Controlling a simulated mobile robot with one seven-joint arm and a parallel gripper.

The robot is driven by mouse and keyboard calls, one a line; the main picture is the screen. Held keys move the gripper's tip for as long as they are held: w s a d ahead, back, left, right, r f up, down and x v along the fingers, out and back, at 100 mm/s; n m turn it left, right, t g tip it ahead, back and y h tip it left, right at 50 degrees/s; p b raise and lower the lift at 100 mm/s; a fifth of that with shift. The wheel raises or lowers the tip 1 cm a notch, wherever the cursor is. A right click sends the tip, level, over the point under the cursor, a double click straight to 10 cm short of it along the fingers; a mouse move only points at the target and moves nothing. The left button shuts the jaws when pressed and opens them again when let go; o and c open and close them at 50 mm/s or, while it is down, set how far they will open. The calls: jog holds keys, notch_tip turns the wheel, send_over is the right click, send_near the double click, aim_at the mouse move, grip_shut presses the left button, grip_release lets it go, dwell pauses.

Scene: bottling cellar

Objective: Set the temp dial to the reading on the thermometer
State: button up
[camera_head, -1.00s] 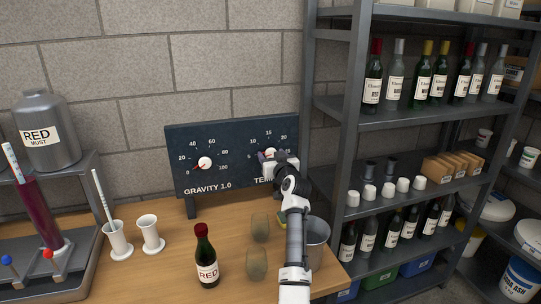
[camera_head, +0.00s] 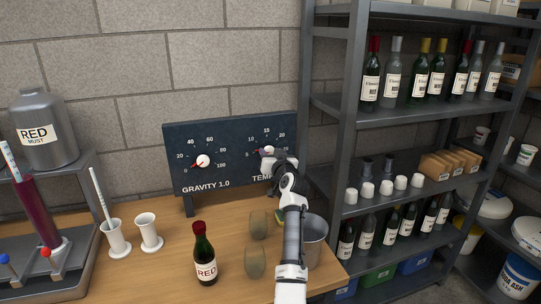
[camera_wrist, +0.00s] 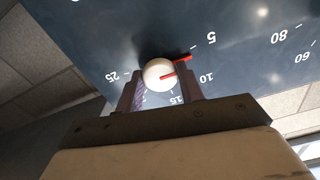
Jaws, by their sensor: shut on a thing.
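The temp dial is a white knob (camera_wrist: 159,74) with a red pointer on a dark panel (camera_head: 225,140). In the wrist view, upside down, its pointer lies between 5 and 10, nearer 5. My gripper (camera_wrist: 160,90) is shut on the knob, one finger on each side. In the head view my gripper (camera_head: 268,157) partly covers the temp dial and its label. A thin white stick (camera_head: 101,195), possibly the thermometer, stands tilted in a white cup (camera_head: 115,240). Its reading is too small to make out.
The gravity dial (camera_head: 203,161) is left on the same panel. A red-labelled bottle (camera_head: 205,258), two tumblers (camera_head: 256,262) and a grey bucket (camera_head: 313,243) stand on the table below. A shelf rack (camera_head: 330,130) rises close on the right.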

jog(key=m, duration=0.4)
jog(key=shift+r, duration=0.1)
jog(key=m+p, duration=0.1)
jog(key=m, duration=0.4)
jog(key=m+p, duration=0.2)
jog(key=m, duration=0.2)
jog(key=shift+r+m, duration=0.15)
jog(key=shift+m, duration=0.15)
jog(key=shift+m+p, duration=1.25)
jog(key=shift+m, duration=0.85)
jog(key=o, duration=1)
jog(key=shift+f, duration=0.2)
